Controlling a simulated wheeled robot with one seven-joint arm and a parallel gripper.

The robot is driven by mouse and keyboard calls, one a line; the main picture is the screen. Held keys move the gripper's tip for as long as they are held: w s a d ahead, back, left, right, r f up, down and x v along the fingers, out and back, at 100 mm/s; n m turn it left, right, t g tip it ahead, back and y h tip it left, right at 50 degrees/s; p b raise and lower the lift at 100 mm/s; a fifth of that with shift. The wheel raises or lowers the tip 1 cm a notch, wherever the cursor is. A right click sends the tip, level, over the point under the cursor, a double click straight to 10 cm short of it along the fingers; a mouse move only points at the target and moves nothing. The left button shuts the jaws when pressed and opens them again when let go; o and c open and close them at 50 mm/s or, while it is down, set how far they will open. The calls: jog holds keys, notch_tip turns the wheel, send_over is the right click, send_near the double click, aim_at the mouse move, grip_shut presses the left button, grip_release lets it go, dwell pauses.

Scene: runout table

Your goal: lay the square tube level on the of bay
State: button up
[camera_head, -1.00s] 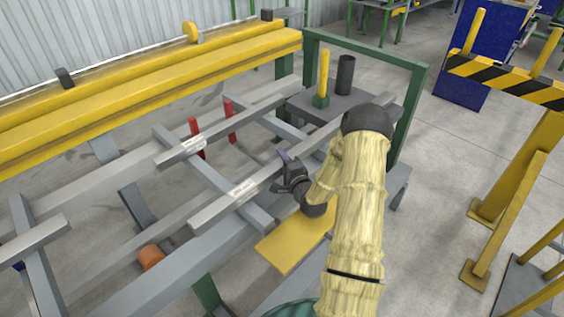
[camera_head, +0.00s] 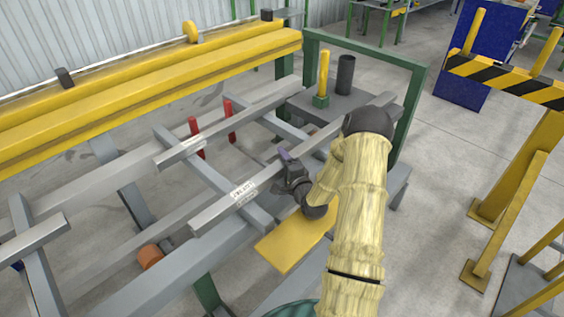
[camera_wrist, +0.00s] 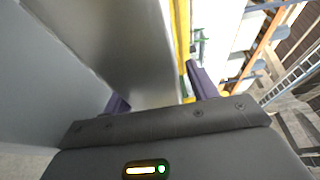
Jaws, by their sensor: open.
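A long grey square tube (camera_head: 215,212) with a white label lies slantwise across the grey cross arms (camera_head: 262,219) of the rack. A second labelled tube (camera_head: 180,153) lies behind it, roughly parallel. My gripper (camera_head: 284,157) is at the middle of the nearer tube, on its right side in the head view. In the wrist view a broad grey tube surface (camera_wrist: 125,40) fills the space between and beyond the two purple fingertips of my open gripper (camera_wrist: 160,92). Contact between the fingers and the tube cannot be told. The far part of the tube is partly behind my arm.
Red posts (camera_head: 196,138) stand behind the tubes. A yellow post (camera_head: 323,78), a dark cylinder (camera_head: 345,75) and a green frame (camera_head: 410,110) are at the far end. A yellow beam (camera_head: 150,85) runs along the back. A yellow plate (camera_head: 285,247) is below my gripper.

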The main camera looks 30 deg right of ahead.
jog(key=shift+a+r+p, duration=0.1)
jog(key=shift+r+p, duration=0.2)
jog(key=shift+r, duration=0.2)
jog(key=s+p, duration=0.1)
jog(key=s, duration=1.1)
jog(key=shift+p, duration=0.3)
notch_tip(320, 180, up, 10)
jog(key=p, duration=1)
